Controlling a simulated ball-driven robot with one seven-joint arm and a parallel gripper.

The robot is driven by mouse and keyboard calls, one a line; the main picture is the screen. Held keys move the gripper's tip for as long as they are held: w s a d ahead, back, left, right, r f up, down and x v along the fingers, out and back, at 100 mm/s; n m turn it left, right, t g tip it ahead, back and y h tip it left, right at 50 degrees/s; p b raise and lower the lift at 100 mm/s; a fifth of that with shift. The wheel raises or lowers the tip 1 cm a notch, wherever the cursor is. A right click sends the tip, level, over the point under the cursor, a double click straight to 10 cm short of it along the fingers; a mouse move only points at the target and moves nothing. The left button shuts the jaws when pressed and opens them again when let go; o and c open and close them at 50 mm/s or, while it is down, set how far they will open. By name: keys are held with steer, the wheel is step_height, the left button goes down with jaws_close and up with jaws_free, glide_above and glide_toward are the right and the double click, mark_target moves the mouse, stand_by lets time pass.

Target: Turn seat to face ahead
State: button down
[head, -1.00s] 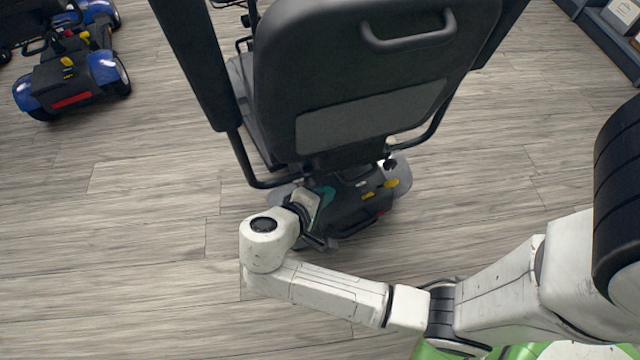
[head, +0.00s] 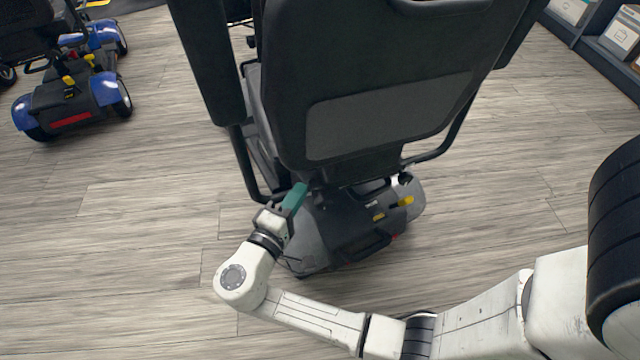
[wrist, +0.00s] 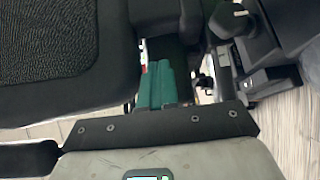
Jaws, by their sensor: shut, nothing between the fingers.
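The scooter's black seat (head: 390,115) fills the upper middle of the head view. I see the rear of its backrest, with a grey panel and an armrest on each side. It sits above the dark rear body (head: 345,240) of the scooter. My gripper (head: 297,194) has teal fingers, shut and empty, just below the seat's lower left rear. The shut fingers also show in the wrist view (wrist: 157,85), beside the dark mesh seat (wrist: 50,45). I cannot tell whether they touch the seat. The seat's front and the tiller are mostly hidden.
A blue scooter (head: 75,100) stands at the upper left. Shelves with boxes (head: 620,35) stand at the upper right. The wooden floor is clear to the left and right.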

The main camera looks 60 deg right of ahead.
mark_target(329, 170)
steer(key=d, duration=0.1)
steer(key=s+d, duration=0.1)
steer(key=d, duration=0.1)
steer(key=s+d+b, duration=0.1)
steer(key=shift+d, duration=0.35)
steer(key=shift+s+d, duration=0.25)
steer(key=shift+d, duration=0.15)
